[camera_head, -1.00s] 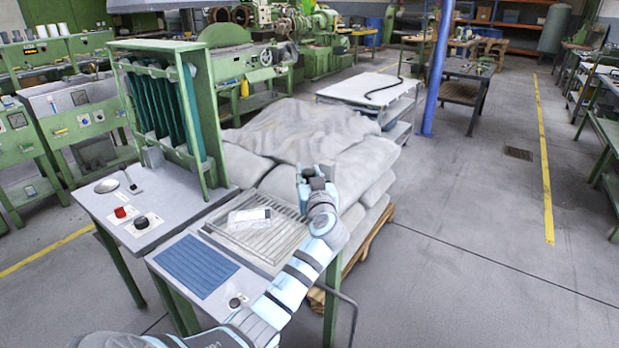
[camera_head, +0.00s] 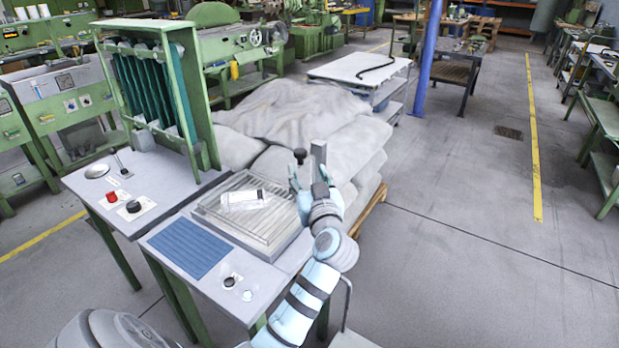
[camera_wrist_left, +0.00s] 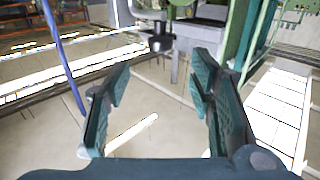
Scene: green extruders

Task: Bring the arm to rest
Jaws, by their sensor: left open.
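My left arm comes in from the bottom of the head view and bends upward at the right edge of the slatted work surface. My left gripper (camera_head: 307,174) is at its upper end, in front of the grey sacks. In the left wrist view the two dark green finger pads of the gripper (camera_wrist_left: 160,78) stand wide apart. Nothing is between them. A black knob-like part (camera_wrist_left: 160,38) shows beyond the fingers, apart from them. My right gripper is not in view.
A pale, clear-looking item (camera_head: 245,199) lies on the slatted tray (camera_head: 240,228). A green frame (camera_head: 180,95) and control panel (camera_head: 150,185) stand left. Stacked sacks (camera_head: 290,115) lie behind on a pallet. A blue post (camera_head: 428,60) rises beyond; open floor lies right.

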